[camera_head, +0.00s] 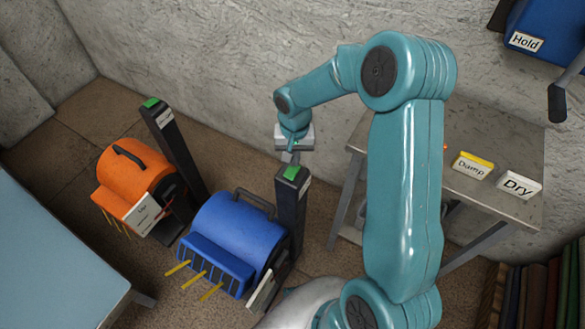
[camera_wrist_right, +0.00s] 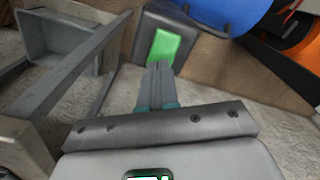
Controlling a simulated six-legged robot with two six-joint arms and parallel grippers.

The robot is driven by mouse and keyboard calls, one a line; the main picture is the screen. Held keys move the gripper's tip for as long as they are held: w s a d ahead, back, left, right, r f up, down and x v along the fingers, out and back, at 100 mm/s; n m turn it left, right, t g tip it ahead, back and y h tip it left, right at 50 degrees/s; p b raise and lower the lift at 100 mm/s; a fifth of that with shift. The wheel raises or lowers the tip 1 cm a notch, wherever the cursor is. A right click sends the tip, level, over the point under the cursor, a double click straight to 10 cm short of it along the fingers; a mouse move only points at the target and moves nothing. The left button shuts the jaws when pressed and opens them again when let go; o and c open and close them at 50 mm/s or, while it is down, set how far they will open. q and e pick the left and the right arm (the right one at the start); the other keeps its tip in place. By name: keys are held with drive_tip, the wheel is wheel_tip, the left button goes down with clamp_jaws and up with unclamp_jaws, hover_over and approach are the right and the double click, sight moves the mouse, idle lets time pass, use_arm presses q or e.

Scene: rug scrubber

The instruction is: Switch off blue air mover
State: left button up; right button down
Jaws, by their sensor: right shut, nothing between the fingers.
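The blue air mover (camera_head: 232,232) stands on the floor in the middle of the head view, with yellow strips at its front outlet. A dark post (camera_head: 290,215) rises at its right side, with a green switch (camera_head: 291,173) on top. My right gripper (camera_head: 289,157) is shut and empty, pointing down just above and behind the post top. In the right wrist view the shut fingertips (camera_wrist_right: 158,68) are near the lower edge of the green switch (camera_wrist_right: 164,47); I cannot tell whether they touch. The blue housing (camera_wrist_right: 226,12) shows beyond it. My left gripper is not in view.
An orange air mover (camera_head: 132,172) with its own post and green-topped switch (camera_head: 151,102) stands to the left. A metal table (camera_head: 500,212) with "Damp" (camera_head: 473,166) and "Dry" (camera_head: 518,185) signs is at right. A light blue surface (camera_head: 50,255) fills the lower left.

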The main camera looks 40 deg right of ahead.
drive_tip(key=shift+f+b, duration=0.7)
drive_tip(key=shift+f, duration=0.1)
idle(0.4)
drive_tip(key=shift+r+p, duration=2.35)
drive_tip(key=shift+r, duration=1.25)
drive_tip(key=shift+f, duration=0.1)
